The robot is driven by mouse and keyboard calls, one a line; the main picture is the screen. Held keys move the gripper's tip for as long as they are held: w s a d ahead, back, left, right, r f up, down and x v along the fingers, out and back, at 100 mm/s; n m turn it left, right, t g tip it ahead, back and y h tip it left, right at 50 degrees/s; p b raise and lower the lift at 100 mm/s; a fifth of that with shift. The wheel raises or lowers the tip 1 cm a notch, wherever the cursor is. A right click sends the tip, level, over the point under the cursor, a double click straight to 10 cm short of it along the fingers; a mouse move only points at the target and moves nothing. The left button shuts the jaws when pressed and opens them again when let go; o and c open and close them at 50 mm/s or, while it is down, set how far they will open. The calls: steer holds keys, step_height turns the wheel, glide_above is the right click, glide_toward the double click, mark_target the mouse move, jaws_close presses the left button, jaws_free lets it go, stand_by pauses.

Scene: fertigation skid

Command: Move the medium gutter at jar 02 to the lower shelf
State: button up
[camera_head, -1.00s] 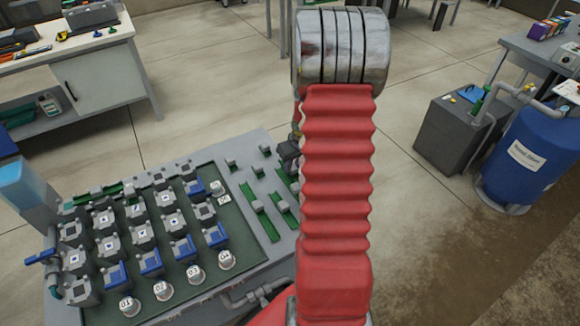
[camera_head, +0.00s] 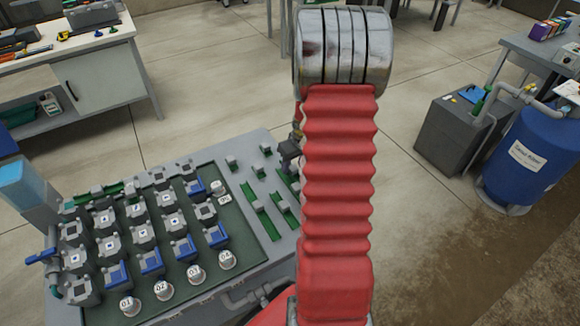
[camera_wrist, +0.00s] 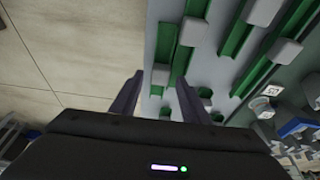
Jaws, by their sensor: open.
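Several green gutters with grey blocks lie on the grey bench top, right of the jar tray in the head view. One longer gutter (camera_head: 260,212) and a shorter one (camera_head: 279,221) lie side by side. Capped jars stand along the tray's front, among them jar 02 (camera_head: 163,290). I cannot tell which gutter is the medium one at jar 02. My gripper (camera_wrist: 160,80) is open; a green gutter (camera_wrist: 164,42) with a grey block (camera_wrist: 161,74) shows between its fingertips in the wrist view. Contact cannot be told. In the head view my red arm partly hides the gripper.
The dark green tray (camera_head: 242,252) holds rows of grey and blue-sided units. A light blue container (camera_head: 25,188) stands at the bench's left. A blue barrel (camera_head: 530,155) and a dark grey box (camera_head: 452,135) stand on the floor at right. Open floor lies behind the bench.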

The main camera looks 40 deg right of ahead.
steer(key=v, duration=1.1)
steer(key=shift+s+r, duration=0.25)
steer(key=shift+r, duration=0.1)
steer(key=shift+a, duration=0.1)
steer(key=a+r+n, duration=0.1)
steer(key=a+r, duration=0.3)
steer(key=a, duration=0.3)
steer(key=a+r+t, duration=0.1)
steer(key=a+r, duration=0.3)
steer(key=a, duration=0.3)
steer(key=a+r+n, duration=0.1)
steer(key=a+r, duration=0.3)
steer(key=a, duration=0.3)
steer(key=s+a+r+t, duration=0.1)
steer(key=s+a+r, duration=0.3)
steer(key=s+a, duration=0.7)
steer(key=a, duration=0.2)
steer(key=shift+s+a+n+y, duration=0.25)
steer(key=shift+n+y, duration=0.15)
